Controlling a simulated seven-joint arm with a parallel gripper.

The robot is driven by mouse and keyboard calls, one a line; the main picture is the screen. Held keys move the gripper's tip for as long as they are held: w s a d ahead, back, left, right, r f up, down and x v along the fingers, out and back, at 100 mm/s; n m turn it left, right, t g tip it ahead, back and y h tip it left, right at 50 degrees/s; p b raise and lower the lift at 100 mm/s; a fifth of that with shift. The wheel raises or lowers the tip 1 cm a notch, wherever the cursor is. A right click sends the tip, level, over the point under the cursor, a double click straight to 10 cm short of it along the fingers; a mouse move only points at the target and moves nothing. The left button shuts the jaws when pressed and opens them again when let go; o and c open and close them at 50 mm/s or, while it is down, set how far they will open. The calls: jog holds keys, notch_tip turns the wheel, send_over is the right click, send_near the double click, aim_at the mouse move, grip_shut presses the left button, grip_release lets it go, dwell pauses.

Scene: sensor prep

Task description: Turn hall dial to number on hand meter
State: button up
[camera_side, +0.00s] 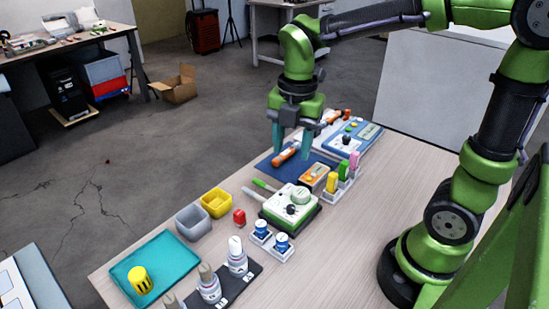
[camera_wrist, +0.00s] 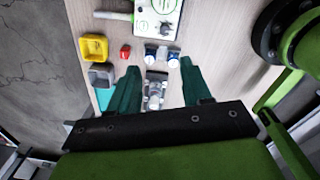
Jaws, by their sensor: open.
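A white and green box (camera_side: 283,214) with a dark knob and a pale round part stands mid-table. It also shows at the top of the wrist view (camera_wrist: 148,27). A blue-edged panel (camera_side: 368,131) with a screen, a dark knob and coloured buttons is at the back right. A small orange and tan device (camera_side: 314,177) lies between them. I cannot tell which is the hall dial or the hand meter; no number is readable. My gripper (camera_side: 291,152) points down above the blue mat, open and empty. Its fingers also show in the wrist view (camera_wrist: 160,84).
An orange-handled tool (camera_side: 285,155) lies on the blue mat (camera_side: 267,166). Coloured markers (camera_side: 332,182) stand in a rack. Yellow (camera_side: 216,203) and grey (camera_side: 192,222) bins, a red block (camera_side: 239,217), blue-capped jars (camera_side: 281,241), bottles (camera_side: 209,285) and a teal tray (camera_side: 165,258) fill the front.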

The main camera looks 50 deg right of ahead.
aim_at(291, 207)
notch_tip(291, 207, down, 16)
jog(key=n, duration=0.5)
jog(key=shift+s+f+n, duration=0.1)
jog(key=shift+s+n, duration=0.05)
jog(key=shift+n, duration=0.25)
grip_shut()
